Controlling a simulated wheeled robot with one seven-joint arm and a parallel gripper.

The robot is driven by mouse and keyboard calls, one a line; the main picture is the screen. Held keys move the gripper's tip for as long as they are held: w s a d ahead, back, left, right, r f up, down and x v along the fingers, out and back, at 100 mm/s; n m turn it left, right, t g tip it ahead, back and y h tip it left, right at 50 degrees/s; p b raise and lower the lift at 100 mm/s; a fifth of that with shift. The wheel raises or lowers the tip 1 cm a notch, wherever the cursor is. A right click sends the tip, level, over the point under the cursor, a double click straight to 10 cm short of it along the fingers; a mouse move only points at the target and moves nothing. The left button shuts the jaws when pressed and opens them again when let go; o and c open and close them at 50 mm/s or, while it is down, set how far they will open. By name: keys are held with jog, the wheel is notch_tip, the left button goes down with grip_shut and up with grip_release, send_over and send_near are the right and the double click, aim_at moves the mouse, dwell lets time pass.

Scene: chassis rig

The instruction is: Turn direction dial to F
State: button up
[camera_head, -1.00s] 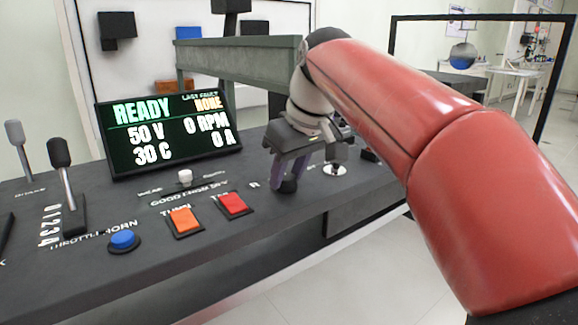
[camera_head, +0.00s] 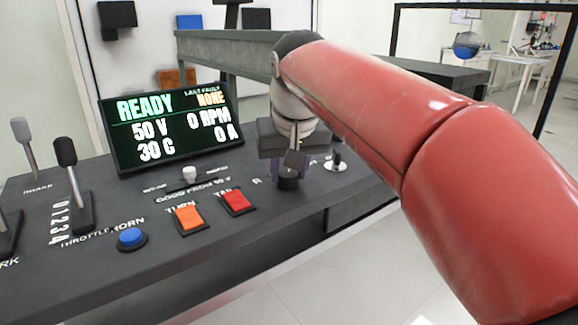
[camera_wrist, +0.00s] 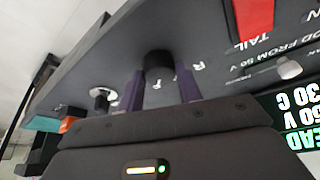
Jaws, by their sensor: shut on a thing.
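The direction dial is a short black round knob (camera_head: 288,182) on the dark console top, right of the red TAIL button. It also shows in the wrist view (camera_wrist: 159,62), between my two purple fingers. My gripper (camera_head: 289,172) points down over the dial and is shut on its sides; in the wrist view the fingertips (camera_wrist: 160,76) stand on either side of it. White letters lie around the dial, with an R (camera_head: 257,181) on its left. The dial's pointer mark is not visible, so its setting cannot be told.
A screen (camera_head: 170,127) reads READY, 50 V, 0 RPM. Orange (camera_head: 188,218) and red (camera_head: 237,202) buttons, a blue horn button (camera_head: 130,238) and levers (camera_head: 73,185) lie to the left.

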jog(key=o, duration=1)
jog(key=shift+r, duration=0.1)
jog(key=p+v, duration=0.1)
jog(key=v, duration=0.6)
jog(key=shift+r, duration=0.35)
jog(key=shift+s, duration=0.15)
